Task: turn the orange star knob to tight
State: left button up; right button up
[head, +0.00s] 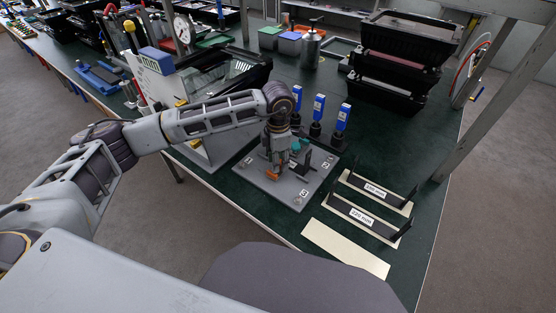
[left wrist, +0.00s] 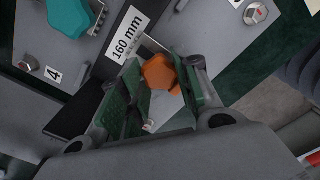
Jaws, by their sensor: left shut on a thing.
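The orange star knob (left wrist: 158,73) sits between the two green-padded fingers of my left gripper (left wrist: 165,90) in the left wrist view. The gripper is shut on it. In the head view my left gripper (head: 274,170) points down over the grey plate (head: 262,192), and a bit of the orange knob (head: 271,177) shows at its fingertips. Any tight marking is not readable. A teal knob (left wrist: 70,14) lies at the upper left of the wrist view and also shows in the head view (head: 303,144). My right gripper is not in view.
Blue-topped tools (head: 318,106) stand behind the plate. Black holders with labels (head: 363,213) and a cream strip (head: 345,249) are to the right. Black crates (head: 385,75) are stacked behind. A 160 mm label (left wrist: 128,34) is beside the gripper.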

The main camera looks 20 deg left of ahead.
pick_arm(q)
jog(key=o, duration=1)
jog(key=shift+r, duration=0.2)
notch_tip(320, 180, up, 12)
jog(key=shift+f, duration=0.15)
jog(key=shift+f, duration=0.1)
dwell(0.4)
